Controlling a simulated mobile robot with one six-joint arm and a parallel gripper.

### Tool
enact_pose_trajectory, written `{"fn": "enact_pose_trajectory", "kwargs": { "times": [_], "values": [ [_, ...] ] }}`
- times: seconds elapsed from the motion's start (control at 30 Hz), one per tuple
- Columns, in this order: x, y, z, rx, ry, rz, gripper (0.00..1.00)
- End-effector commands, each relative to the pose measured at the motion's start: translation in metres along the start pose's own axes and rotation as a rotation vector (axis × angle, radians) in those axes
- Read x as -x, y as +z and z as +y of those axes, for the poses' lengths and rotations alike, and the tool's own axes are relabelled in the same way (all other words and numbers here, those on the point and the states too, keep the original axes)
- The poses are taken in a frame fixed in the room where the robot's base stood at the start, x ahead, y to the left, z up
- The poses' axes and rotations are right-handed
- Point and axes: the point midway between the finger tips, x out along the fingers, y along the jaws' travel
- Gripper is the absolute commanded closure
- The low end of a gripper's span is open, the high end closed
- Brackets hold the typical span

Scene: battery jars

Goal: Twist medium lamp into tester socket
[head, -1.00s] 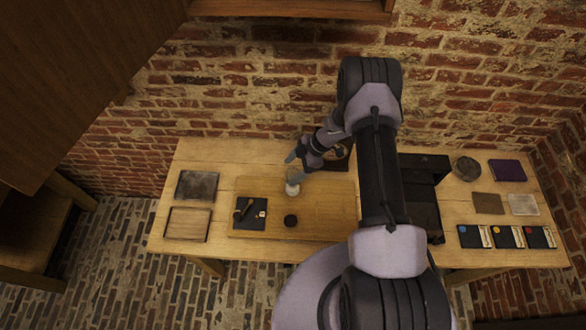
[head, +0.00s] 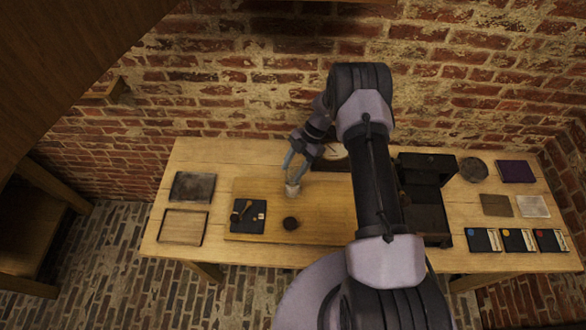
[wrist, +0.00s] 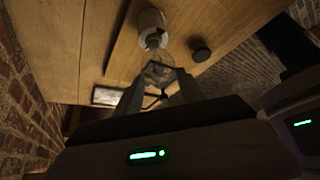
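The tester socket is a pale round cylinder (wrist: 151,25) with a metal centre in the wrist view; it also shows on the wooden board in the head view (head: 292,191). A clear glass lamp (wrist: 160,68) stands at its metal centre, its glass end toward me. I cannot tell how deep it is in. My gripper (wrist: 161,76) has its two fingers apart, one on each side of the glass end; it also shows just above the socket in the head view (head: 294,172). I cannot tell whether the fingers touch the glass.
A dark round disc (head: 290,223) lies near the socket on the board (head: 325,208). A dark mat (head: 238,226) with small items lies left of it. Trays (head: 183,226) lie farther left. A dark stepped cabinet (head: 425,170) stands right of my arm. A brick wall rises behind the table.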

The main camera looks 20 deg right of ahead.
Motion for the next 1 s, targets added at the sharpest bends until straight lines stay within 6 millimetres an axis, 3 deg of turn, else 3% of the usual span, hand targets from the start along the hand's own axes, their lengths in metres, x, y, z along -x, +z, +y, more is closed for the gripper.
{"fn": "enact_pose_trajectory", "kwargs": {
  "times": [0.03,0.13,0.27,0.73,1.0],
  "values": [
    [-0.0001,0.0000,0.0000,0.000,0.000,0.000,0.66],
    [-0.0002,0.0000,0.0001,-0.001,0.001,0.000,0.83],
    [0.0014,-0.0016,-0.0010,-0.046,0.029,0.002,0.83],
    [0.0010,-0.0017,-0.0018,-0.446,0.287,0.000,0.83],
    [-0.0008,0.0001,-0.0015,-0.473,0.306,-0.002,0.83]
  ]
}}
